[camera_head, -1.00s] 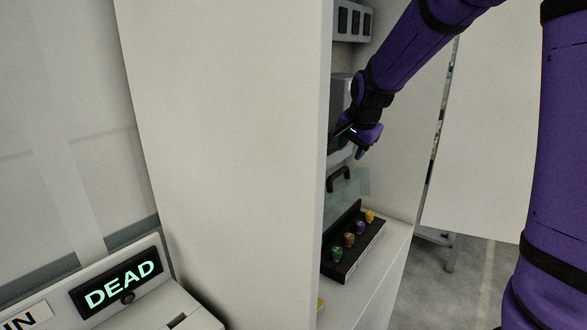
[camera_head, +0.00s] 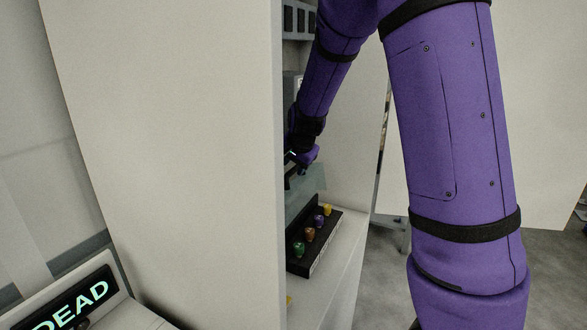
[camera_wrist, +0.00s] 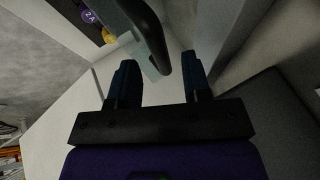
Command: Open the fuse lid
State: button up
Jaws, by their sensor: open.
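The fuse lid (camera_head: 308,188) is a clear, faintly blue-green panel standing up behind the fuse holder in the head view. Its black handle (camera_head: 293,178) is partly hidden by the cabinet edge and my gripper. My gripper (camera_head: 297,163) is right at the handle in that view. In the wrist view my gripper (camera_wrist: 160,78) is open, with two dark fingers. The curved black handle (camera_wrist: 148,35) reaches down into the space between the fingertips. I cannot tell whether it touches either finger. A bit of the clear lid (camera_wrist: 150,70) shows behind it.
The black fuse holder (camera_head: 320,245) carries several coloured fuses on a pale shelf (camera_head: 340,265). A large cabinet side panel (camera_head: 170,150) blocks the left. A sign reading DEAD (camera_head: 75,305) is at lower left. Grey floor is open at right.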

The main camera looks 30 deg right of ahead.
aim_at(301, 181)
jog(key=shift+x, duration=1)
grip_shut()
jog(key=shift+s+d, duration=0.25)
jog(key=shift+s, duration=0.1)
jog(key=shift+s+d+f, duration=0.1)
jog(key=shift+s+d, duration=0.25)
jog(key=shift+s, duration=0.25)
jog(key=shift+s+d+f, duration=0.1)
jog(key=shift+s+d, duration=0.25)
jog(key=shift+s, duration=0.2)
